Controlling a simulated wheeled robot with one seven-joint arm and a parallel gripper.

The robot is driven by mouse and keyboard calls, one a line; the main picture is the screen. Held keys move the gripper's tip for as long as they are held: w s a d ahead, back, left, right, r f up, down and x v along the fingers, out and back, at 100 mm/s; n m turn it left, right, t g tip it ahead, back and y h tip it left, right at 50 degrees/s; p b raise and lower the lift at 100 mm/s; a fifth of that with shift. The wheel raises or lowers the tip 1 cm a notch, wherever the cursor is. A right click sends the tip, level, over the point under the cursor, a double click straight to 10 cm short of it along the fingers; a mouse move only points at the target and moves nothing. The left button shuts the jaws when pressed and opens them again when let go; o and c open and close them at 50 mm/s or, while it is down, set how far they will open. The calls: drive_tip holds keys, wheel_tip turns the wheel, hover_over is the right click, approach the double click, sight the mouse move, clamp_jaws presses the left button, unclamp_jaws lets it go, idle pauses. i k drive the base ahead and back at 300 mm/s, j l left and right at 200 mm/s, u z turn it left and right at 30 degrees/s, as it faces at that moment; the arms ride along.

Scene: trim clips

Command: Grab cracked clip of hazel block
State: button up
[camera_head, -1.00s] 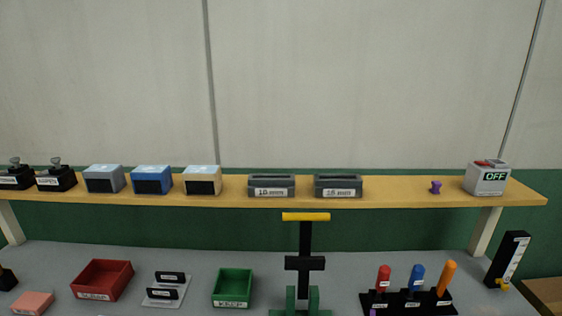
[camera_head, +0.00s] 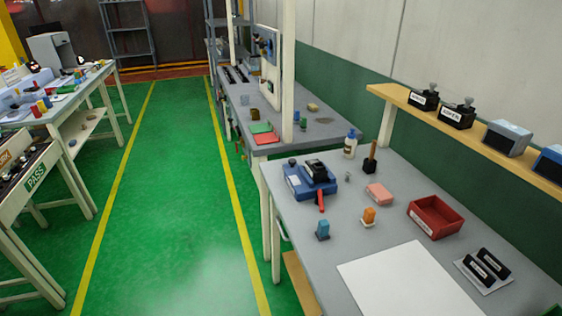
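Two black blocks with white labels and grey knobs or clips on top stand on the wooden shelf at the right, a left one (camera_head: 424,99) and a right one (camera_head: 457,115). Their labels are too small to read surely, so I cannot tell which is the hazel block. No crack shows on either clip at this size. My gripper is not in view.
The grey bench (camera_head: 310,240) below the shelf holds a red bin (camera_head: 435,217), a blue device (camera_head: 309,181), a pink block (camera_head: 380,194), a white sheet (camera_head: 410,285) and a black double holder (camera_head: 485,268). A clear green aisle (camera_head: 170,200) runs along its left.

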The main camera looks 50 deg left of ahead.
sight(347, 174)
drive_tip(key=u, duration=1.1)
